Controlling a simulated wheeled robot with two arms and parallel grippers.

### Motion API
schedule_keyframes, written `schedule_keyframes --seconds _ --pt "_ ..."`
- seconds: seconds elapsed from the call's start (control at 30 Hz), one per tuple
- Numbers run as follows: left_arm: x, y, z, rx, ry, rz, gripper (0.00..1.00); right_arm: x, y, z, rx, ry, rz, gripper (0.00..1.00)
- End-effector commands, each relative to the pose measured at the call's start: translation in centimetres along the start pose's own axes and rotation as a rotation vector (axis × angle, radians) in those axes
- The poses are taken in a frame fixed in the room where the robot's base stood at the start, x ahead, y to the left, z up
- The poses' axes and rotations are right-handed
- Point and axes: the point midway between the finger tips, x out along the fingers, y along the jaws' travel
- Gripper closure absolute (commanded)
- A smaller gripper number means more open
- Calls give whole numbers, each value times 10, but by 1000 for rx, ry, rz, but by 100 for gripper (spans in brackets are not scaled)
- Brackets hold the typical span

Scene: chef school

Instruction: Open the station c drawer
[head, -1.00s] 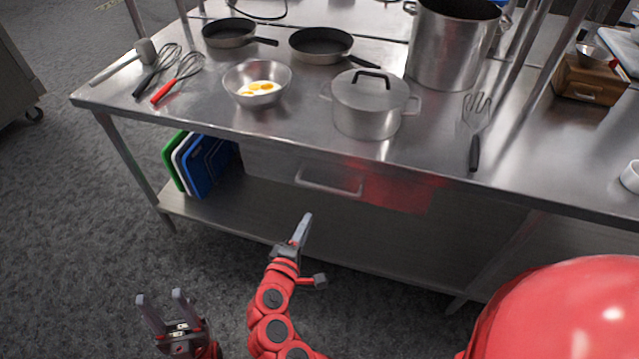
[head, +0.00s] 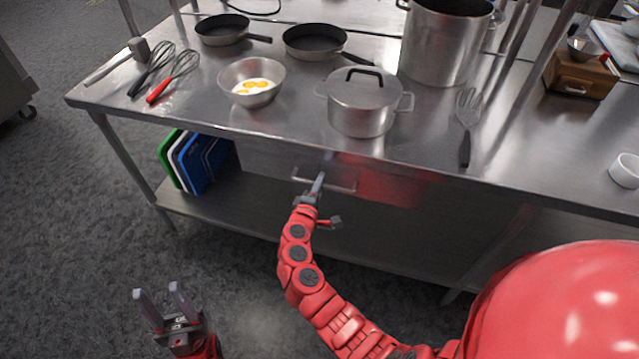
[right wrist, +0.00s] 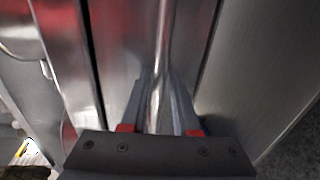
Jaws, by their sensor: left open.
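The drawer (head: 262,163) is set under the steel counter's front edge, its front flush with no gap visible. Its bar handle (head: 342,188) is horizontal in the head view and also shows in the right wrist view (right wrist: 165,40). My right gripper (head: 319,182) is at the left-middle part of the handle. In the right wrist view the bar runs between the fingers of my right gripper (right wrist: 160,85); whether they press on it I cannot tell. My left gripper (head: 162,297) is open and empty, low at the left above the floor.
Cutting boards (head: 195,160) stand on the lower shelf (head: 240,215), left of the drawer. The floor before the counter is clear.

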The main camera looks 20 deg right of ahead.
Motion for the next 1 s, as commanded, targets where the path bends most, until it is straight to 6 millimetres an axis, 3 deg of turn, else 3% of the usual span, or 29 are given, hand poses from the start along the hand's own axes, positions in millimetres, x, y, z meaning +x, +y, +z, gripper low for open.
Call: schedule_keyframes --seconds 0.13,0.3,1.0 --pt "0 0 0 0 0 0 50 0 0 0 0 1 0 71" --pt "0 0 0 0 0 0 50 0 0 0 0 1 0 99" --pt "0 0 0 0 0 0 50 -1 0 -1 0 2 0 100"
